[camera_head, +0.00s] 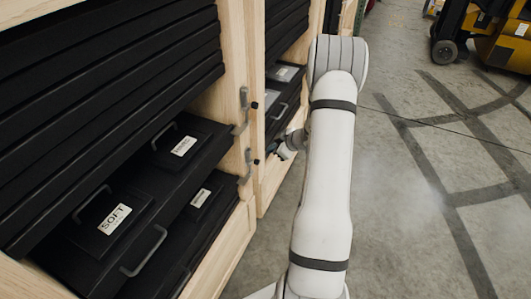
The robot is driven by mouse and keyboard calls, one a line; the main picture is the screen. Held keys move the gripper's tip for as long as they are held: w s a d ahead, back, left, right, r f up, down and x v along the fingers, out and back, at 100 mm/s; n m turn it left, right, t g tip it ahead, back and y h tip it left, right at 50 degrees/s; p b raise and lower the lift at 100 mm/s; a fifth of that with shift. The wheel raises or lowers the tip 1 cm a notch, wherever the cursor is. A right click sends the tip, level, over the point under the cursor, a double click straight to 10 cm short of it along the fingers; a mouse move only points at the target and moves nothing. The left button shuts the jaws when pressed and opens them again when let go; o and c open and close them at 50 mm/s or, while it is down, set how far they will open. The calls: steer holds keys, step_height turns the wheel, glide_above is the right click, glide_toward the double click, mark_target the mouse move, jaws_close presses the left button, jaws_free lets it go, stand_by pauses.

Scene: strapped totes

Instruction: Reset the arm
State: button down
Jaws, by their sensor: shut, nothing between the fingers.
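My white arm (322,190) rises from the bottom of the head view, bends at the top, and folds back behind its own upper link. My gripper (273,147) shows small and dark to the left of the arm, close to the wooden shelf post and the lower tote beyond it. It is shut and empty. Part of the wrist is hidden behind the arm. I cannot tell whether the gripper touches the shelf front.
Black totes with handles and white labels, one reading SOFT (114,219), fill the wooden shelving (236,75) on the left. Metal hooks (243,112) stick out from the post. The taped concrete floor (415,180) on the right is clear up to a yellow forklift (503,45).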

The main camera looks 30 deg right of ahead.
steer(key=shift+s+d+r, duration=0.2)
steer(key=shift+s+r, duration=0.15)
steer(key=shift+r, duration=0.05)
steer(key=s+a+r+m+h+b, duration=0.15)
steer(key=r+h, duration=0.25)
steer(key=r, duration=0.6)
steer(key=s+a+r+m+h+p, duration=0.1)
steer(key=a+r+m+h, duration=0.2)
steer(key=r, duration=0.6)
steer(key=s+a+r+m+g+y, duration=0.1)
steer(key=s+a+r+m+g, duration=0.1)
steer(key=s+a, duration=0.7)
steer(key=s+a+r+m+g+y+b, duration=0.1)
steer(key=s+a+r+m+g, duration=0.1)
steer(key=s+a, duration=0.7)
steer(key=s, duration=0.8)
steer(key=shift+s+r+g+y, duration=0.2)
steer(key=shift+r+g+y, duration=0.15)
steer(key=shift+g+y, duration=0.05)
